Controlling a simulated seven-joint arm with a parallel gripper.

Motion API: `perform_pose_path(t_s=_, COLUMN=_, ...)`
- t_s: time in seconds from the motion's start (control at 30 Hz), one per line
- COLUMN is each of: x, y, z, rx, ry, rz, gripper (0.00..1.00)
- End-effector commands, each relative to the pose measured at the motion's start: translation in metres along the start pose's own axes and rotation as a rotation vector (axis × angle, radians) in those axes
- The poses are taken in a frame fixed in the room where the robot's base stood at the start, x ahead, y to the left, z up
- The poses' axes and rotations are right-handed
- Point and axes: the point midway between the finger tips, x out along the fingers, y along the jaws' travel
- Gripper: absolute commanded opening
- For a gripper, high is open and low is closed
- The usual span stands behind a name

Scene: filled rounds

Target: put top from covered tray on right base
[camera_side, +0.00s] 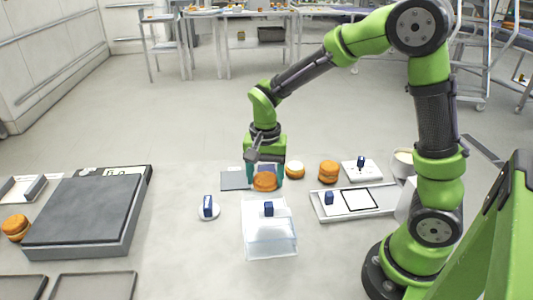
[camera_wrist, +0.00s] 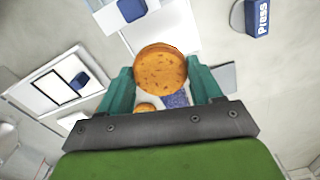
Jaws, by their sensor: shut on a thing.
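My gripper (camera_side: 265,178) is shut on an orange-brown round top (camera_wrist: 160,68), which also shows in the side view (camera_side: 264,184). The top is held between the two teal fingers, just behind a clear box-like cover (camera_side: 270,240) with a blue knob (camera_side: 268,208). A pale-topped round base (camera_side: 294,170) sits to the right of and behind my gripper. A taller stacked round (camera_side: 328,172) stands further right. In the wrist view, part of another round (camera_wrist: 145,107) shows beyond the held top; I cannot tell which one. No second open base is clear to me.
A blue-purple patterned patch (camera_wrist: 176,99) lies behind the gripper, beside a grey plate (camera_side: 234,181). A blue press button (camera_side: 208,206) is at left. A white tray (camera_side: 318,213) with a black square and a white lidded piece (camera_side: 370,172) are at right. A large grey slab (camera_side: 85,215) fills the left.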

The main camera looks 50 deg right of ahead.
Motion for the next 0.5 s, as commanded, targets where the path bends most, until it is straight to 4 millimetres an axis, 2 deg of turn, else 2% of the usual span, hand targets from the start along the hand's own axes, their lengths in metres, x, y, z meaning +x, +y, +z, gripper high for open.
perform_pose_path(t_s=0.17, x=0.0, y=0.019, z=-0.048, rx=0.13, ry=-0.001, rz=0.013, gripper=0.51)
perform_pose_path(t_s=0.3, x=0.002, y=0.041, z=-0.103, rx=0.235, ry=-0.002, rz=0.015, gripper=0.51)
perform_pose_path(t_s=0.4, x=0.002, y=0.058, z=-0.136, rx=0.28, ry=-0.001, rz=0.013, gripper=0.51)
perform_pose_path(t_s=0.5, x=0.0, y=0.071, z=-0.161, rx=0.3, ry=0.0, rz=0.009, gripper=0.51)
